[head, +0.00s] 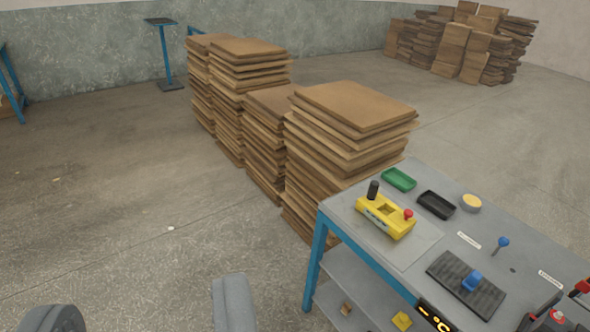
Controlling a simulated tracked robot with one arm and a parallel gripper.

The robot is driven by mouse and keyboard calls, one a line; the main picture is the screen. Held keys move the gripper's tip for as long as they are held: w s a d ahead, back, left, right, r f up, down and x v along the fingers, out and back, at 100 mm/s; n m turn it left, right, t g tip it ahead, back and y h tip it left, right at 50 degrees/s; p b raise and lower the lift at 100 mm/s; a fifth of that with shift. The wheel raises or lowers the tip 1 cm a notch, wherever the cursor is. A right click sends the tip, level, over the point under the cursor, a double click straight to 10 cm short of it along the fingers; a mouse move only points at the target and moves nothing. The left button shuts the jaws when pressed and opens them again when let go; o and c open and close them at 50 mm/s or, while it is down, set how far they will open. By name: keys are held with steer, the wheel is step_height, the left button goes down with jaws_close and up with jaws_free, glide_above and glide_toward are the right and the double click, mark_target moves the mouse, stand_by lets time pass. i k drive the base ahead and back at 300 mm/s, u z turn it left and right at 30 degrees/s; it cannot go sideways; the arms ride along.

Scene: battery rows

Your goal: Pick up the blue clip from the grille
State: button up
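The blue clip (472,281) sits on the dark ribbed grille (440,270), which lies on the grey top of the workbench at the lower right. Two grey parts at the bottom left edge look like the fingers of my gripper (142,312). They are wide apart with only bare floor between them, so it appears open and empty. It is well to the left of the bench and apart from the clip. Most of my gripper is cut off by the bottom edge.
The blue-legged bench (429,250) bears a yellow control box (375,215), green tray (399,180), black tray (436,205), yellow round pot (471,203) and blue-headed pin (503,242). Cardboard stacks (350,105) stand behind its left corner. The floor (130,210) at left is mostly clear.

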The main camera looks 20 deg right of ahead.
mark_target(473, 279)
steer(key=z, duration=0.55)
steer(key=i, duration=0.85)
steer(key=z, duration=0.55)
steer(key=k, duration=0.75)
steer(key=z, duration=0.2)
steer(key=i, duration=0.8)
steer(key=u, duration=0.1)
